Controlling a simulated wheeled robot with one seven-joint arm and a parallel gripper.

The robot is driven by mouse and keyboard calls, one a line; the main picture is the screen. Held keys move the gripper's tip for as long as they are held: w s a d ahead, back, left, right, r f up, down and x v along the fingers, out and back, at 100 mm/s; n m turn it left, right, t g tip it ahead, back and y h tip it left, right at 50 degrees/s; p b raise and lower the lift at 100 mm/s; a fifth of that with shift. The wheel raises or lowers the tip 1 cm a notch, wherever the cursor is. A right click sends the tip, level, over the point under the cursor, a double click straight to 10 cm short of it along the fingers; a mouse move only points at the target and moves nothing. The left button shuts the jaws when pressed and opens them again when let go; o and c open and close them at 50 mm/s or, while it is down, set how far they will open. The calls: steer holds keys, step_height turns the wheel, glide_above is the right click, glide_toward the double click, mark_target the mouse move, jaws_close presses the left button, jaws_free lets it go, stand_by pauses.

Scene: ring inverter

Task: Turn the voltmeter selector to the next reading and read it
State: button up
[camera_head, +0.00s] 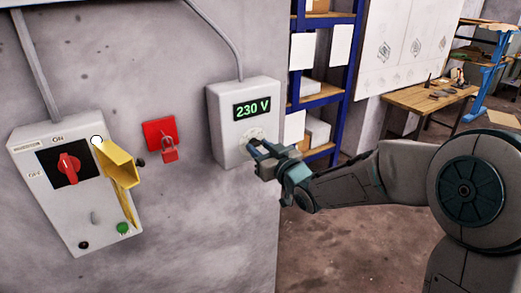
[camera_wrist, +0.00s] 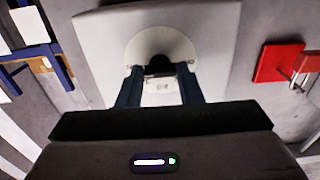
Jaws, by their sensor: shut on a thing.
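The voltmeter box (camera_head: 229,152) is a pale unit on the grey wall, and its green display (camera_head: 252,108) reads 230 V. Its round selector plate (camera_head: 252,135) is below the display, partly covered by my gripper (camera_head: 256,147). In the wrist view, the plate (camera_wrist: 183,45) and a dark selector knob (camera_wrist: 158,66) show between the fingers of my gripper (camera_wrist: 158,78). My gripper is shut on the knob. The knob's pointing direction is hidden. The display is out of the wrist view.
A switch panel (camera_head: 70,215) with a red rotary switch (camera_head: 68,169), a yellow cover (camera_head: 118,165) and a green button (camera_head: 123,228) is at left. A red padlocked plate (camera_head: 158,132) sits between it and the voltmeter. Blue shelving (camera_head: 345,75) and a wooden table (camera_head: 430,100) stand at right.

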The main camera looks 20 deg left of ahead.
stand_by(0.4)
steer(key=o, duration=1)
steer(key=shift+d, duration=0.1)
steer(key=b+v, duration=0.2)
steer(key=v, duration=1.1)
steer(key=shift+s+d, duration=0.15)
steer(key=shift+s, duration=0.1)
